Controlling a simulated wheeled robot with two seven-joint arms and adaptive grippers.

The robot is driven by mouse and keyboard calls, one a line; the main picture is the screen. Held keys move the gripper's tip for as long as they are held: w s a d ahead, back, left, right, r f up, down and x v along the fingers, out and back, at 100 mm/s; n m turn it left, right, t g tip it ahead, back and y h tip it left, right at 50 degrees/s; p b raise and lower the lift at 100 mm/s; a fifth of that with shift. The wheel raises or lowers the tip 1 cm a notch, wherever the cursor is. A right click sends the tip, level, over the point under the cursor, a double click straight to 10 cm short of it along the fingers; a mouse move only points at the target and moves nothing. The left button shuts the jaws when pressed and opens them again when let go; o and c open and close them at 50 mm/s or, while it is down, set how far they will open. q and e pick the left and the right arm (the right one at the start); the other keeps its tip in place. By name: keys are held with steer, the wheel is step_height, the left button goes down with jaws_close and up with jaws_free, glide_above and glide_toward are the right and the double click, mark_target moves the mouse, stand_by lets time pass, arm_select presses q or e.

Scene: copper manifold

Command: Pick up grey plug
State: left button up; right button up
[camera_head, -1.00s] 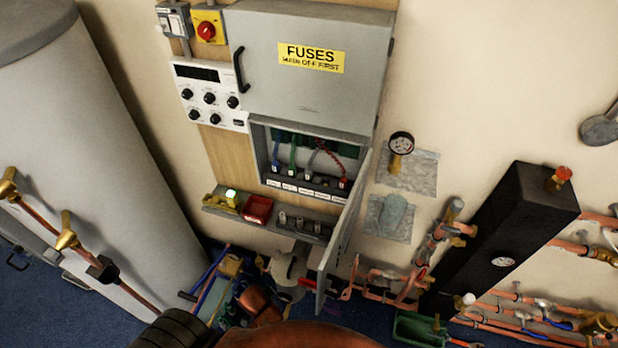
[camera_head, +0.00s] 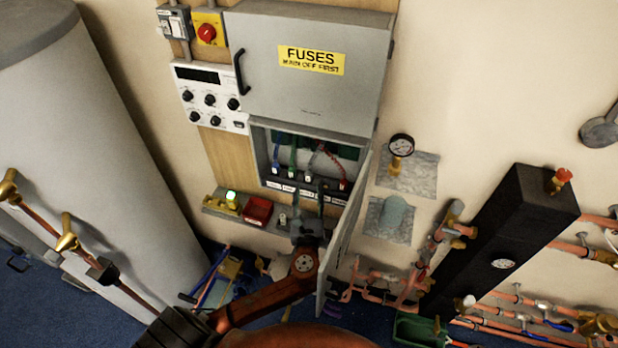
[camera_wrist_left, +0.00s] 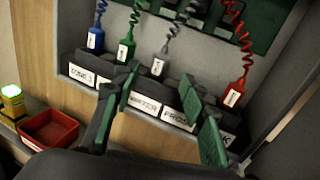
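The grey plug (camera_wrist_left: 159,64) stands upright in the dark socket row of the open fuse box, with a grey coiled cord rising from it. In the head view it is small (camera_head: 308,178) just above my gripper. My left gripper (camera_wrist_left: 158,80) is open, its two green-padded fingers pointing into the box. In the wrist view the plug shows between and beyond the fingertips, and I see no contact. In the head view the left gripper (camera_head: 309,196) is at the box's lower opening. My right gripper is not in view.
A blue plug (camera_wrist_left: 96,40) and a green plug (camera_wrist_left: 125,52) stand left of the grey one, a red plug (camera_wrist_left: 235,95) right. The open box door (camera_head: 345,240) is close right of my arm. A red tray (camera_wrist_left: 49,130) sits on the shelf at left.

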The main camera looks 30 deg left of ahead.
mark_target(309, 178)
arm_select(q)
steer(key=shift+w+r+m, duration=0.25)
steer(key=shift+w+m, duration=0.05)
steer(key=shift+w, duration=0.05)
steer(key=x, duration=0.7)
steer(key=shift+a+f, duration=0.15)
steer(key=shift+c, duration=0.6)
jaws_close()
